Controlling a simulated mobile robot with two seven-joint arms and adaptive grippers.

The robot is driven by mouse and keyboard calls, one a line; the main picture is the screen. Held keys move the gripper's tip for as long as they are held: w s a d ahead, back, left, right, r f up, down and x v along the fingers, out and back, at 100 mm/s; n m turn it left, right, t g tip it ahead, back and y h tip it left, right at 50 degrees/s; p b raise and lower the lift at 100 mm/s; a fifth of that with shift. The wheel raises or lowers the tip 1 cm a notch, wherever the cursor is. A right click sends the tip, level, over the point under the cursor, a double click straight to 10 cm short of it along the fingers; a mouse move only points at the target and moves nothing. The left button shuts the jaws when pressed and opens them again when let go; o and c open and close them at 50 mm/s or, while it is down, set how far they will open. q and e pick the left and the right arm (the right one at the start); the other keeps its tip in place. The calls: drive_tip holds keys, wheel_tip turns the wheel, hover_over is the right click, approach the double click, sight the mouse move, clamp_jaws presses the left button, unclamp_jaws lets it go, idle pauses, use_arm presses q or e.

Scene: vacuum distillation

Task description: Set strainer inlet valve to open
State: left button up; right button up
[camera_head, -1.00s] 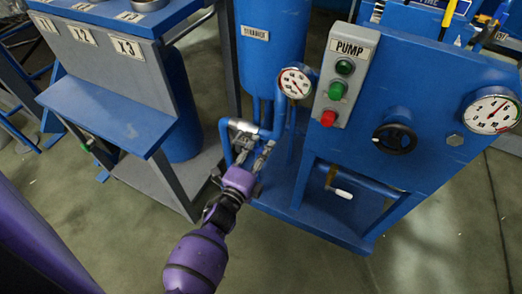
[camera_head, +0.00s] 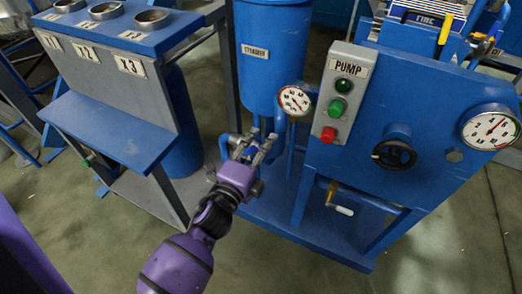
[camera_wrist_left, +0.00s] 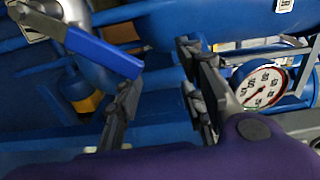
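The strainer (camera_head: 272,60) is a blue cylinder with a label plate, standing left of the pump panel in the head view. Blue pipes run below it. A valve lever with a flat blue handle (camera_wrist_left: 105,53) on a grey metal fitting shows at the upper left of the left wrist view. My left gripper (camera_head: 252,147) is at the pipes below the strainer. Its fingers (camera_wrist_left: 158,72) are spread with a gap between them, and the blue handle lies left of that gap, not clasped. In the head view the gripper hides much of the valve area. My right gripper is out of view.
A pressure gauge (camera_head: 294,100) sits close to the right of my left gripper and shows in the wrist view (camera_wrist_left: 262,88). The pump panel (camera_head: 340,95) with buttons and a black handwheel (camera_head: 394,148) stands further right. A blue-topped bench (camera_head: 110,130) stands at left.

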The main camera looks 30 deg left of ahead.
use_arm(q)
drive_tip(key=s+p, duration=0.1)
drive_tip(key=s, duration=0.8)
idle(0.8)
